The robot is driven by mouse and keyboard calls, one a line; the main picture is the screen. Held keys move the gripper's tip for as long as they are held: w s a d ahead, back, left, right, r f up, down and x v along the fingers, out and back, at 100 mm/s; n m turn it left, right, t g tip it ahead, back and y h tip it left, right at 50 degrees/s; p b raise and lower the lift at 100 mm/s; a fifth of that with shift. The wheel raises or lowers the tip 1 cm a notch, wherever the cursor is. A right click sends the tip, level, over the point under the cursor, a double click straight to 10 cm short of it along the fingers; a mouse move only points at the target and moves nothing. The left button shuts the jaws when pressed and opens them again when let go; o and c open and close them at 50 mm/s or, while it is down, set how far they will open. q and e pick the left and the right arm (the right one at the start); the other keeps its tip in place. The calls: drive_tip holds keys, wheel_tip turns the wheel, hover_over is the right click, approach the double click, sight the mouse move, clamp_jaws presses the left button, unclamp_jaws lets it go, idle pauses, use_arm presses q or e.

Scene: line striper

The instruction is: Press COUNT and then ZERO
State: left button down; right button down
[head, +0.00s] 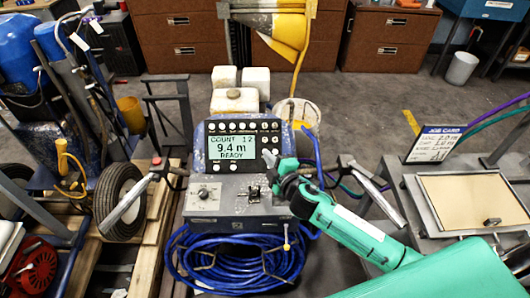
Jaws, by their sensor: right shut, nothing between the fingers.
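The line striper's control panel (208,148) stands upright in the middle of the head view. Its lit display (231,147) reads COUNT 12, 9.4 m, READY. Small round buttons (225,127) run in a row above the display, with more at its right side and below its left part. Their labels are too small to read, so I cannot tell which is COUNT or ZERO. My right gripper (267,158) is shut and empty at the display's lower right corner, hiding part of the panel there. I cannot tell whether it touches the panel. My left gripper is not in view.
Below the panel is a grey box (233,208) with a knob and levers, above a coiled blue hose (205,262). Handlebars (128,205) stick out on both sides. A job card (434,144) stands on the right-hand cart. A wheeled machine stands at left.

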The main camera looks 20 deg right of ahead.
drive_tip(key=shift+w+a+r+n+y, duration=0.15)
drive_tip(key=shift+w+r+n+y, duration=0.05)
drive_tip(key=shift+r+n+y, duration=0.1)
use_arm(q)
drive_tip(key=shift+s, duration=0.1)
